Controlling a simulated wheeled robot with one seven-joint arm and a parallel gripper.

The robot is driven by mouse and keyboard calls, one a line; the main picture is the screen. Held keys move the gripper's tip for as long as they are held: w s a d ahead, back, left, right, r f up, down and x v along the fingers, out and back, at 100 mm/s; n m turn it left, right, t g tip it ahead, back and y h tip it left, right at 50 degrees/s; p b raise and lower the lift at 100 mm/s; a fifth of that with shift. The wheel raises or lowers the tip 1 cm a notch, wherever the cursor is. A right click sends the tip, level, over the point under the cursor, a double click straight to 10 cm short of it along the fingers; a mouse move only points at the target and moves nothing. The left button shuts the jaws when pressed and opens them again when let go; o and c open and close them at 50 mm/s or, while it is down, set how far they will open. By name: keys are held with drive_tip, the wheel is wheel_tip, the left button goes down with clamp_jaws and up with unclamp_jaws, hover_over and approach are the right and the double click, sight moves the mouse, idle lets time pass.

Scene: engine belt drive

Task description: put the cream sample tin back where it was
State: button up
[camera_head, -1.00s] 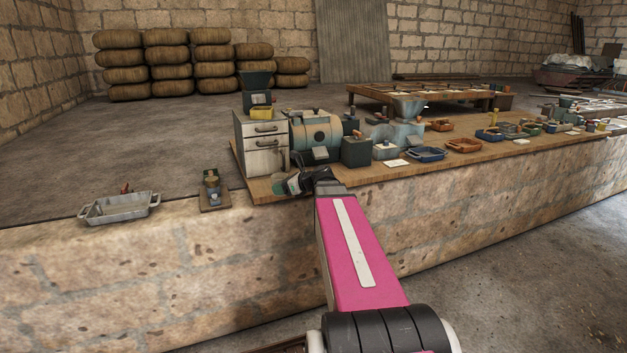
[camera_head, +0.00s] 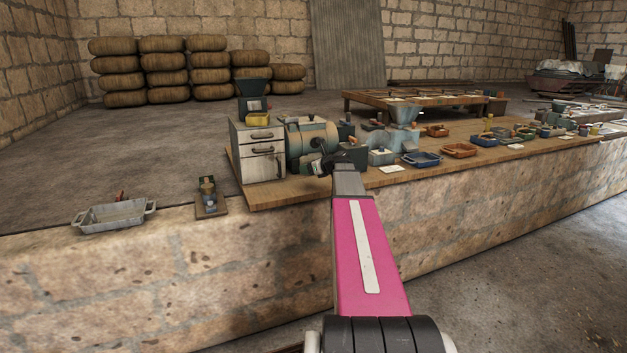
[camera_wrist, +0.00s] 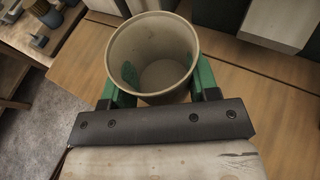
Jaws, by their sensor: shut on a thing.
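The cream sample tin (camera_wrist: 155,48) is an open, empty round tin in the wrist view. It stands between the green fingers of my gripper (camera_wrist: 160,80), which are shut on its two sides. A wooden surface shows beneath it; I cannot tell whether the tin touches it. In the head view my gripper (camera_head: 322,164) is at the front of the bench (camera_head: 268,196), in front of the green motor-like drum. The tin cannot be made out there, hidden by the gripper and arm.
A pale drawer cabinet (camera_head: 259,152) stands left of my gripper, and the green drum (camera_head: 308,136) is behind it. A metal pan (camera_head: 113,215) is far left.

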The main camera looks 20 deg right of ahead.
sight(314, 185)
drive_tip(key=shift+w+d+f, duration=0.15)
drive_tip(key=shift+d+f, duration=0.25)
drive_tip(key=shift+d, duration=0.2)
drive_tip(key=shift+w+d+f, duration=0.15)
drive_tip(key=shift+d+f, duration=0.2)
drive_tip(key=shift+d, duration=0.25)
drive_tip(key=shift+f, duration=2)
drive_tip(key=shift+f, duration=0.1)
drive_tip(key=o, duration=1)
drive_tip(key=shift+s+r, duration=0.15)
drive_tip(key=shift+r, duration=0.05)
drive_tip(key=v, duration=1.1)
drive_tip(key=shift+s+d+r, duration=0.1)
drive_tip(key=shift+s+d, duration=0.15)
drive_tip(key=shift+s, duration=0.05)
